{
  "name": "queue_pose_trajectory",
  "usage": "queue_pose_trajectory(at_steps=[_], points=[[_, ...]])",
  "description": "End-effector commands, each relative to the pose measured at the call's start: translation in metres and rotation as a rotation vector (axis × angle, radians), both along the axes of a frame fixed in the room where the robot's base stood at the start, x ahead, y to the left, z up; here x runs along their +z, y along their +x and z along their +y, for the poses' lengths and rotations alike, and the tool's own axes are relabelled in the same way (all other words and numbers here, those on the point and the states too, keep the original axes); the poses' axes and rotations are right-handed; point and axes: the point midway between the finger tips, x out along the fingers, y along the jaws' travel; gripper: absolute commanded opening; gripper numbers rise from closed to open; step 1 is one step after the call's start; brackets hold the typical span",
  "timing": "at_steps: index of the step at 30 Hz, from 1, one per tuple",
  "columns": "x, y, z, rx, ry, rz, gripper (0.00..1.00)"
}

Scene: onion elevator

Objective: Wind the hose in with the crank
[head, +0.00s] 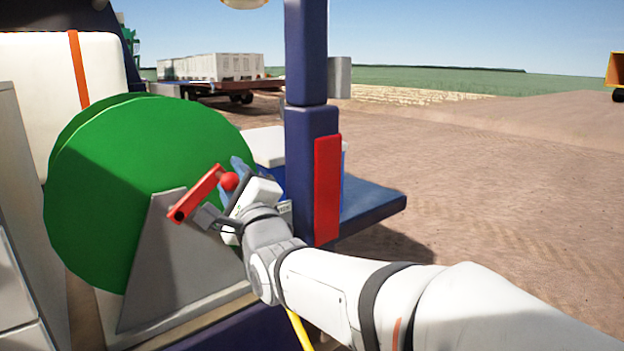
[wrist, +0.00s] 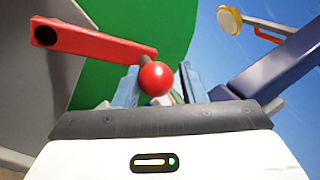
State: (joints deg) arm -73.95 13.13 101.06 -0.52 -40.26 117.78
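The crank is a red arm (head: 196,194) with a round red knob (head: 229,182) at its upper right end. It stands in front of the green hose reel (head: 120,165). In the wrist view the crank arm (wrist: 95,42) comes in from the upper left, and the knob (wrist: 156,80) is between the two blue-grey fingers of my gripper (wrist: 158,84). My gripper looks open around the knob, with a narrow gap on the right side. The far side of the knob and its stem are partly hidden. A yellow hose (head: 299,330) shows at the bottom of the head view.
A grey triangular bracket (head: 165,265) stands in front of the reel. A dark blue post (head: 307,120) with a red panel (head: 327,190) rises just right of my gripper, beside a blue platform (head: 370,205). Open dirt ground lies to the right.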

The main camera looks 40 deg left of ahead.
Motion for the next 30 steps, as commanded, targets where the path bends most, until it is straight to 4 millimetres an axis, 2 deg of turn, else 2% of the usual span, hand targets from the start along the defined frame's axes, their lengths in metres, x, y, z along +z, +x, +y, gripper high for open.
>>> queue_pose_trajectory(at_steps=[6, 14, 17, 25, 30], points=[[0.000, -0.005, 0.002, 0.009, 0.000, -0.001, 0.51], [-0.002, -0.008, 0.000, 0.012, -0.005, -0.002, 0.51], [-0.005, -0.011, -0.009, 0.012, -0.005, -0.001, 0.51], [-0.017, -0.022, -0.051, 0.012, -0.002, -0.002, 0.51], [-0.021, -0.026, -0.067, 0.011, -0.003, -0.001, 0.51]])
